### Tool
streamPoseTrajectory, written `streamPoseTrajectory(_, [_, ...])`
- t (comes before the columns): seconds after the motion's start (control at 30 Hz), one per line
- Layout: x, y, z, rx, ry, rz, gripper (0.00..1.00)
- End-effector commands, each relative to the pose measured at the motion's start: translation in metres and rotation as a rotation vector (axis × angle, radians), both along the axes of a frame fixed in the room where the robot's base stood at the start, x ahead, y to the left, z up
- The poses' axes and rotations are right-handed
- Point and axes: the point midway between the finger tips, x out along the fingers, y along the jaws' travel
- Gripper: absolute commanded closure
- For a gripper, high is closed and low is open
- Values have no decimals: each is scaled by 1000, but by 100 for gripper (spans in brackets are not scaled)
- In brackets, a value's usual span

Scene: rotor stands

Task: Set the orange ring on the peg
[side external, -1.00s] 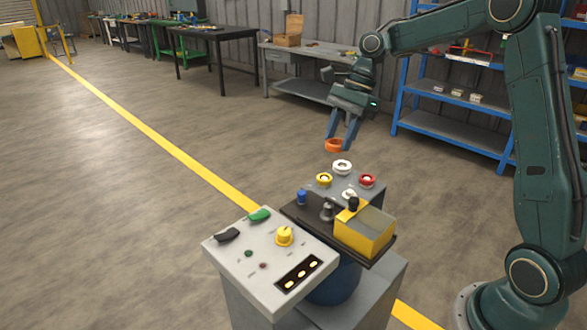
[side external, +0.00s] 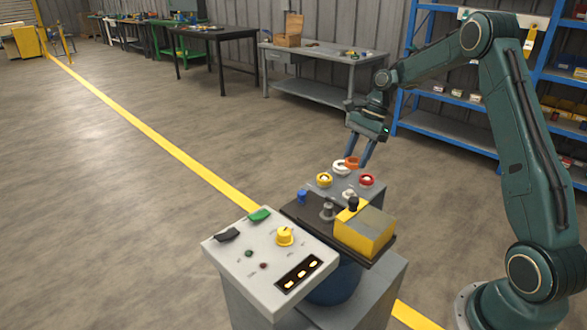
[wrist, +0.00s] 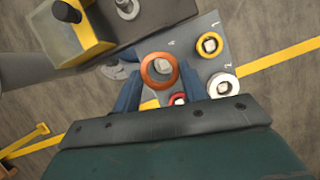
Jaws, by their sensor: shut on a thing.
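The orange ring (side external: 352,163) is held between the two fingertips of my gripper (side external: 365,162), which points down over the grey peg plate. The ring also shows in the wrist view (wrist: 146,72), between the blue fingers (wrist: 159,82). The bare pale peg (side external: 348,194) stands at the near side of the plate. In the side view the ring is above it, with a visible gap. In the wrist view a pale peg top (wrist: 160,67) shows through the ring's hole, so the two look roughly lined up.
A white ring (side external: 340,168), a yellow ring (side external: 324,181) and a red ring (side external: 367,181) sit on neighbouring pegs. A yellow-and-grey block (side external: 365,232) with a black knob, a blue knob (side external: 302,197) and a control panel (side external: 262,250) stand nearer the camera.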

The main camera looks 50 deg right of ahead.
Motion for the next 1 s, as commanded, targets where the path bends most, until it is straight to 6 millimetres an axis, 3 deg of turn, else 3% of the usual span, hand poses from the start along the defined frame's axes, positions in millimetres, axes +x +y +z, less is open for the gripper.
streamPoseTrajectory(1.0, [0,1,-48,1,0,1,83])
